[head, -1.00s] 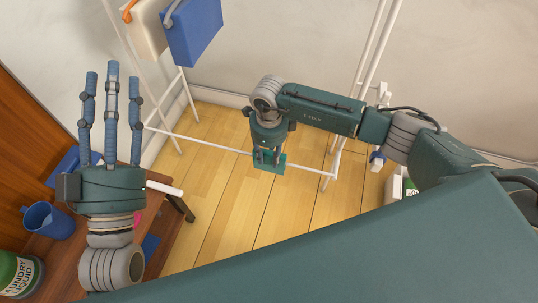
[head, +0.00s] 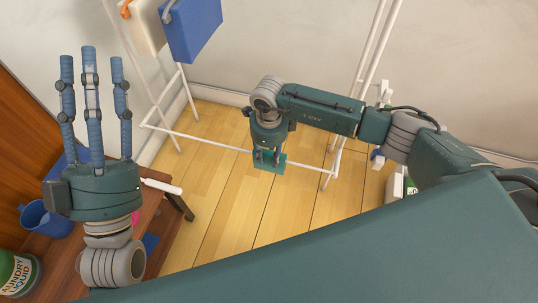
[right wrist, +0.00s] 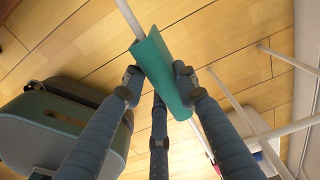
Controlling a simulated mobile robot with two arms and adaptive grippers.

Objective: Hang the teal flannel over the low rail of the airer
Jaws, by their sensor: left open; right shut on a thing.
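The teal flannel (head: 270,163) is at the low rail (head: 215,142) of the white airer. In the right wrist view the flannel (right wrist: 163,72) appears folded along the rail (right wrist: 127,17), which comes out beyond both its ends. Whether it hangs evenly on both sides is hidden. My right gripper (head: 267,157) points down from above the rail and is shut on the flannel; its fingers (right wrist: 158,82) lie around it in the wrist view. My left gripper (head: 92,57) is open and empty, fingers up, over the wooden table at left.
A blue cloth (head: 191,28) and a cream one (head: 146,28) hang on the airer's upper part. The wooden table (head: 165,232) holds a blue jug (head: 45,219), a laundry liquid bottle (head: 18,274) and a white stick-like item (head: 163,187). The floor (head: 235,220) before the rail is clear.

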